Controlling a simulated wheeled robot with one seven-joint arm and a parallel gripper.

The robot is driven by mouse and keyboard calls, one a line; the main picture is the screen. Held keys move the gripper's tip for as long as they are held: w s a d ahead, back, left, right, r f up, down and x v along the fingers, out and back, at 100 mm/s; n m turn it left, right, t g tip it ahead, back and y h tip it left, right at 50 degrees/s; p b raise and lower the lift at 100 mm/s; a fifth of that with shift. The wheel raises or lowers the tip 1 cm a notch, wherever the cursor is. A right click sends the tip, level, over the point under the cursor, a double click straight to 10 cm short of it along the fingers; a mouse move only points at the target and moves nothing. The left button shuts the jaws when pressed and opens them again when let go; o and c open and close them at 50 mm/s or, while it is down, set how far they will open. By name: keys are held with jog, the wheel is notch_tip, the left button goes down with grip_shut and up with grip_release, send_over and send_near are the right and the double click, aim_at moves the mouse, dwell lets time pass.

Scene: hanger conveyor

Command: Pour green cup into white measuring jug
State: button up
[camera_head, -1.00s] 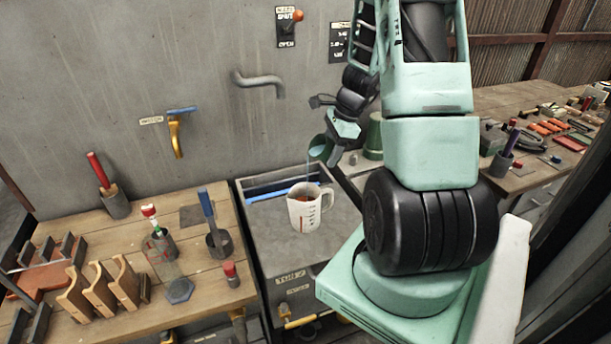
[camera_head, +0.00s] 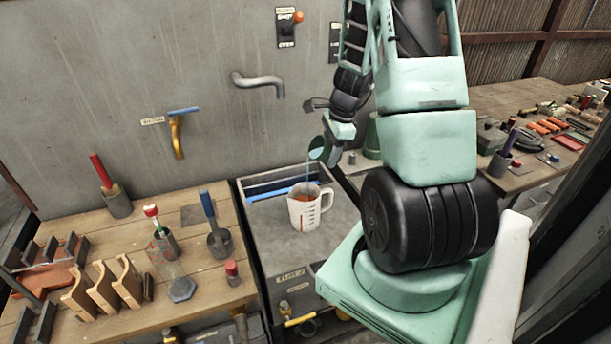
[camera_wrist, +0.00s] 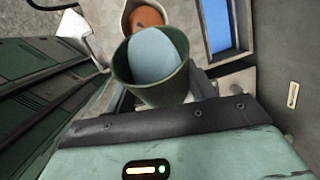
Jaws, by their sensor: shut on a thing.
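The white measuring jug (camera_head: 303,211) stands upright on the grey cabinet top, its handle to the right and reddish-orange contents inside. My gripper (camera_head: 338,136) is shut on the green cup (camera_head: 318,149), which is tilted above the jug. A thin pale-blue stream runs from the cup's rim down toward the jug. In the wrist view the green cup (camera_wrist: 150,90) holds pale-blue liquid (camera_wrist: 157,55), and the jug (camera_wrist: 127,18) shows just beyond its rim with an orange surface. The fingers on the cup are mostly hidden.
A pipe spout (camera_head: 258,82) sticks out of the wall above. A blue-edged trough (camera_head: 280,185) lies behind the jug. The left workbench (camera_head: 205,285) holds tool holders and wooden racks. The right bench (camera_head: 530,185) carries many tools.

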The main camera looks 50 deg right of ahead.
jog(key=shift+w+a+g+h+p, duration=0.15)
jog(key=shift+g+h+p, duration=0.6)
jog(key=shift+p, duration=1.2)
dwell(0.4)
jog(key=shift+w+a+f+g+h+p, duration=0.2)
jog(key=shift+h+p, duration=0.4)
jog(key=shift+p, duration=0.6)
jog(key=shift+s+a+r+g+h+p, duration=0.1)
jog(key=shift+g+h+p, duration=0.35)
jog(key=shift+p, duration=0.8)
jog(key=shift+w+a+f+g+h+p, duration=0.15)
jog(key=shift+h+p, duration=0.55)
jog(key=shift+p, duration=0.5)
dwell(1.2)
